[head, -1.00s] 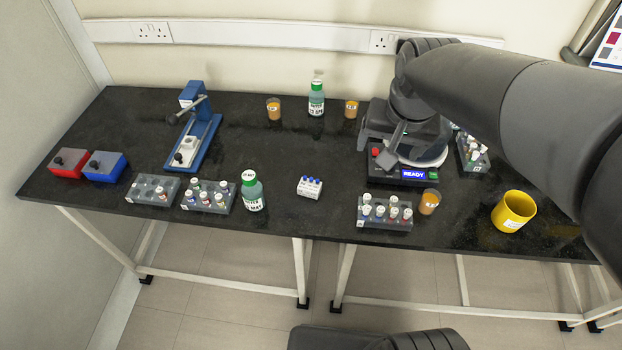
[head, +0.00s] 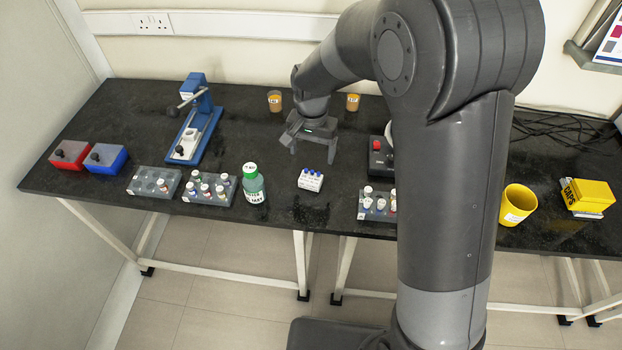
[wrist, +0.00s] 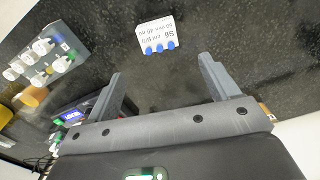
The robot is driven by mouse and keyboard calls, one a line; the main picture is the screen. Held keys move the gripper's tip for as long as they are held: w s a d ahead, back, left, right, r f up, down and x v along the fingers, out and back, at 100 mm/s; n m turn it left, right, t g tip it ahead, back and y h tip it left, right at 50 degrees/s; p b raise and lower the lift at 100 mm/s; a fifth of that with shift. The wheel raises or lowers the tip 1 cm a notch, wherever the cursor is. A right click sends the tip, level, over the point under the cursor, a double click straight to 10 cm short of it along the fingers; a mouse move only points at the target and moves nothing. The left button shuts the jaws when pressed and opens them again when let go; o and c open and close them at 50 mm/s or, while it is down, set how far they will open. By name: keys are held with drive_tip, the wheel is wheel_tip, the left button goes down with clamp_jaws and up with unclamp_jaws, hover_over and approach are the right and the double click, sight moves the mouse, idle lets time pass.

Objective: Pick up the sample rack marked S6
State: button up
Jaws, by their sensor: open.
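The sample rack marked S6 is a small white block (head: 310,181) with blue caps on top, standing on the black bench near its front edge. In the wrist view the white rack (wrist: 156,37) shows its S6 label upside down, ahead of and between my finger lines. My gripper (head: 309,145) is open and empty above the bench, behind the rack. In the wrist view the two fingers of my gripper (wrist: 157,80) are spread wide, apart from the rack.
Another grey vial rack (head: 377,203) stands to the right, in front of a device with a red button (head: 378,160). The bench around the white rack is clear.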

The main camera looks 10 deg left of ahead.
sight(312, 172)
wheel_tip(312, 172, down, 9)
drive_tip(key=shift+f, duration=0.15)
idle(0.4)
drive_tip(key=shift+c, duration=0.2)
drive_tip(key=c, duration=1)
